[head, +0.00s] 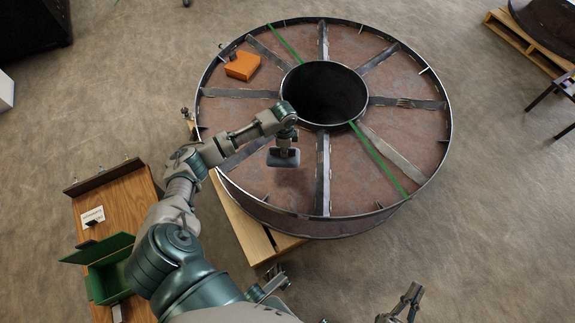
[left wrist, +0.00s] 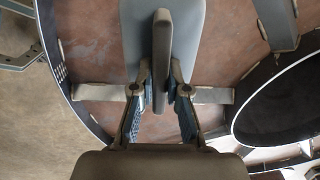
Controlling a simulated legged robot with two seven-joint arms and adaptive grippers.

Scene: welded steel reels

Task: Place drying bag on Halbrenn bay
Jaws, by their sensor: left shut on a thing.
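My left gripper (head: 284,146) is shut on a grey flat thing with a raised middle fin, which I take to be the drying bag (head: 284,159). In the left wrist view, the fingers (left wrist: 160,95) pinch the fin of the bag (left wrist: 133,40) from both sides. The bag hangs over a near, lower-left bay of the large steel reel (head: 323,222), apparently above the bay's floor. I see no readable name on any bay, so I cannot tell which is Halbrenn. My right gripper (head: 404,303) is at the bottom edge, partly cut off; its jaws are unclear.
Upright steel spokes (head: 323,170) divide the reel around an open dark hub (head: 325,92). Green strips (head: 380,158) cross it. An orange box (head: 242,65) sits in the upper-left bay. A wooden table (head: 125,205) with a white card and open green box (head: 108,268) stands left.

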